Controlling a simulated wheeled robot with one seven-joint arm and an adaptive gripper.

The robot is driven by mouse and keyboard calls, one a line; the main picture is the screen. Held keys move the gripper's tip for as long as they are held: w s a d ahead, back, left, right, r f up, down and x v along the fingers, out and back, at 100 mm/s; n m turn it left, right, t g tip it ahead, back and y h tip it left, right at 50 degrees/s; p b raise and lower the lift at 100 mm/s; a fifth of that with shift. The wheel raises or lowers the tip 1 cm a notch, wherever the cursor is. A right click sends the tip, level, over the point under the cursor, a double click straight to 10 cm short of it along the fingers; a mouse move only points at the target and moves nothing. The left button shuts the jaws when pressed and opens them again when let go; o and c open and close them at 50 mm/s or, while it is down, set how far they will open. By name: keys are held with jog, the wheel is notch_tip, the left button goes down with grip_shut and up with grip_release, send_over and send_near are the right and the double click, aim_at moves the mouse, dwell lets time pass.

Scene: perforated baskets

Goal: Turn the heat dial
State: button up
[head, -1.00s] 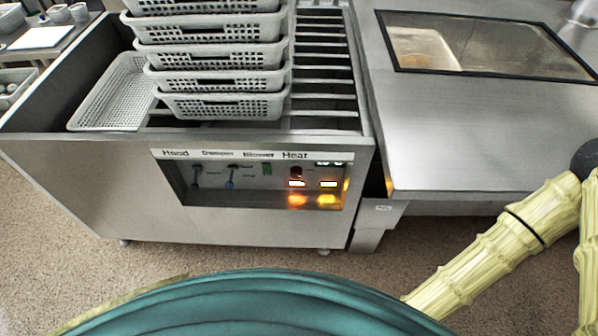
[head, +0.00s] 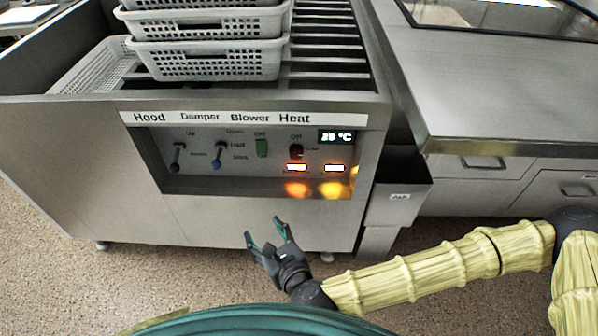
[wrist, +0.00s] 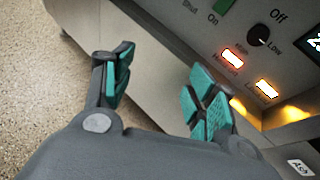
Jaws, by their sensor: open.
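The heat dial (head: 296,150) is a small black knob under the "Heat" label on the machine's front panel (head: 220,178). In the wrist view the dial (wrist: 258,36) shows at the upper right, with "Off", "Low" and "High" printed around it. My gripper (head: 265,232) is open and empty, in front of the machine, below and a little left of the dial. In the wrist view its teal-padded fingers (wrist: 160,85) are spread apart, and the dial lies beyond the right finger, not touched.
Two lit indicators (head: 334,168) glow below the dial, beside a digital display (head: 337,136). Stacked grey baskets (head: 210,60) stand on top. A small "Ash" bin (head: 400,210) is at right.

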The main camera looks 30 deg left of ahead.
jog(key=w+a+m+t+b, duration=0.3)
jog(key=w+m+b, duration=0.3)
jog(key=m+b, duration=0.15)
jog(key=m+t+h+b, duration=0.1)
jog(key=m+t+b, duration=0.4)
jog(key=m+b, duration=0.45)
send_near(299, 155)
jog(key=b+x, duration=0.3)
jog(key=x, duration=0.6)
jog(key=shift+a+b, duration=0.2)
jog(key=shift+b, duration=0.15)
jog(key=c, duration=1)
jog(key=shift+s+d, duration=0.1)
